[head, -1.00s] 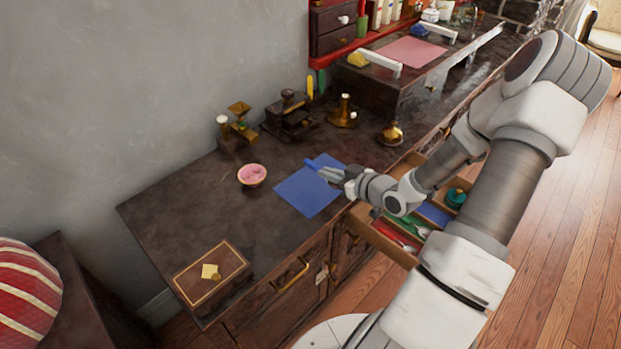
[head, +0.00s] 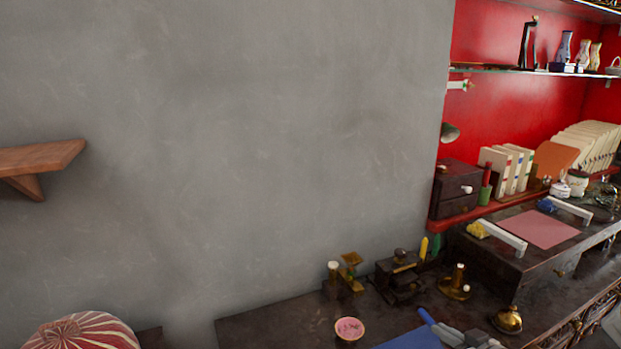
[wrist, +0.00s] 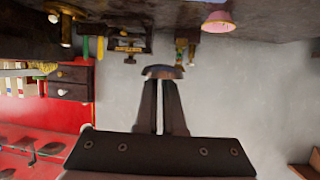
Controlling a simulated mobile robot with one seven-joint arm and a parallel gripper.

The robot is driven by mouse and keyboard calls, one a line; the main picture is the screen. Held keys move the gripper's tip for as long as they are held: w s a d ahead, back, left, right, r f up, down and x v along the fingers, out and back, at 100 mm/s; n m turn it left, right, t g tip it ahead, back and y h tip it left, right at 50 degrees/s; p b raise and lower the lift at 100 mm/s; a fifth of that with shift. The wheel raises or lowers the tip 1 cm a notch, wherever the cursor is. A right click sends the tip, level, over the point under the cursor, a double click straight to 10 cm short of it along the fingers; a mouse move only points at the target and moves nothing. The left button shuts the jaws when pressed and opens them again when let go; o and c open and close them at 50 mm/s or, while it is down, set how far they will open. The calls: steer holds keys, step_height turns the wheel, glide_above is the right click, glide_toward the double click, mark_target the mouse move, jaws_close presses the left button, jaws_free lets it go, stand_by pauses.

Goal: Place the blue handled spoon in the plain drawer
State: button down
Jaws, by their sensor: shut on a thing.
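The spoon's blue handle (head: 428,317) shows at the bottom of the head view, beside the blue mat (head: 408,341) on the dark counter. My gripper (head: 455,333) is at the handle's lower right end, partly cut off by the frame. In the wrist view my gripper (wrist: 162,80) has its fingers close together, shut on the spoon, with a dark blue and brownish piece (wrist: 162,71) at the tips. The spoon's bowl cannot be made out. The open drawer is outside both present views.
A pink-filled bowl (head: 349,331) stands left of the mat. A brass bell (head: 507,320), a brass piece (head: 455,284) and a dark grinder (head: 398,274) stand behind and to the right. A raised unit with a pink mat (head: 538,229) is farther right.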

steer(key=w+a+r+m+h+p, duration=0.1)
steer(key=w+a+r+h+p, duration=0.1)
steer(key=a, duration=0.6)
steer(key=w+a+r+m+h+p, duration=0.1)
steer(key=w+a+r+m+p, duration=0.1)
steer(key=a+r+p, duration=0.3)
steer(key=a+r, duration=0.2)
steer(key=a, duration=0.2)
steer(key=shift+t+h, duration=0.3)
steer(key=shift+h, duration=0.1)
steer(key=s+d+f+n+y+b, duration=0.1)
steer(key=s+d+f+b, duration=0.1)
steer(key=d, duration=0.5)
steer(key=s+d+f+n+y+b, duration=0.1)
steer(key=s+d+f+y+b, duration=0.1)
steer(key=d+f+b, duration=0.2)
steer(key=s+d+f+n+y+b, duration=0.1)
steer(key=s+d+f+b, duration=0.2)
steer(key=d, duration=0.6)
steer(key=shift+d+f+n+g, duration=0.3)
steer(key=shift+f+g, duration=0.1)
steer(key=shift+f, duration=0.85)
steer(key=shift+s, duration=0.1)
